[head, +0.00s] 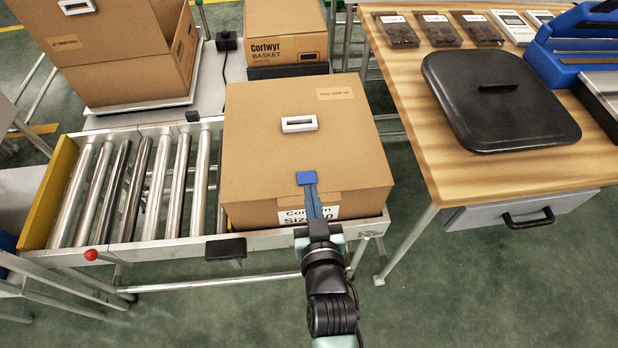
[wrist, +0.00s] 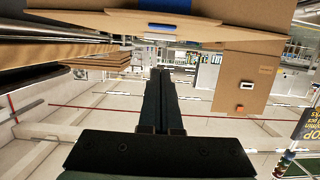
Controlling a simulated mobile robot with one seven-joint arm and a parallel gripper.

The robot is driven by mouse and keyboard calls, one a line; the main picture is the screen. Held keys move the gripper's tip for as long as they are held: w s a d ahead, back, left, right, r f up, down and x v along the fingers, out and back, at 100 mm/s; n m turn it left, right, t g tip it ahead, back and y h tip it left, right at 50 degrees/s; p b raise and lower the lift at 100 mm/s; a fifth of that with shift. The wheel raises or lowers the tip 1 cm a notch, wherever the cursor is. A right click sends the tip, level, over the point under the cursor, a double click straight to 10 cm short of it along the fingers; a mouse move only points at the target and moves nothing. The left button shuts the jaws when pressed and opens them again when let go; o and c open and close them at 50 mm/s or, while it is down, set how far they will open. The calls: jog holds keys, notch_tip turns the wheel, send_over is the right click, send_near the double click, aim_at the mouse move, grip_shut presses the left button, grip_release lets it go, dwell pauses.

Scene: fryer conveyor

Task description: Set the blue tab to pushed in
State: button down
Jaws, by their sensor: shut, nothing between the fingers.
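The blue tab (head: 307,178) is a small flat piece at the front top edge of a closed cardboard box (head: 262,155). In the wrist view a blue strip (wrist: 172,26) shows at the top, against the cardboard. My gripper (head: 311,191) reaches up to the box front from below in the head view, its tips right by the tab; whether they touch it I cannot tell. The fingers are together and hold nothing; they also show shut in the wrist view (wrist: 160,74). The box front has a white label (head: 297,214), partly hidden by my gripper.
The box sits at the right end of a roller conveyor (head: 150,185), with bare rollers to its left. Other boxes (head: 285,30) stand behind. A wooden table (head: 425,160) with a black lidded tub (head: 500,105) is close on the right. A red button (head: 91,254) is on the conveyor's front rail.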

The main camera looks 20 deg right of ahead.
jog(key=shift+v, duration=1.6)
jog(key=shift+r, duration=0.1)
jog(key=w+a+r+n+t+y, duration=0.1)
jog(key=w+a+r+t, duration=0.15)
jog(key=r, duration=0.75)
jog(key=w+a+r+t, duration=0.2)
jog(key=w+r, duration=0.2)
jog(key=r, duration=0.7)
jog(key=w+a+r+n+t+y, duration=0.1)
jog(key=w+a+r+t, duration=0.15)
jog(key=r, duration=0.75)
jog(key=s+a+r+t+y, duration=0.15)
jog(key=s+r, duration=0.25)
jog(key=r, duration=0.5)
jog(key=s+a+r+n+t, duration=0.1)
jog(key=s+a+r+t, duration=0.2)
jog(key=r, duration=0.7)
jog(key=s+a+r+t+y, duration=0.1)
jog(key=s+a+r, duration=0.1)
jog(key=s+r, duration=0.5)
notch_tip(320, 180, up, 16)
jog(key=w+p, duration=0.2)
jog(key=p, duration=1.3)
jog(key=shift+w, duration=0.35)
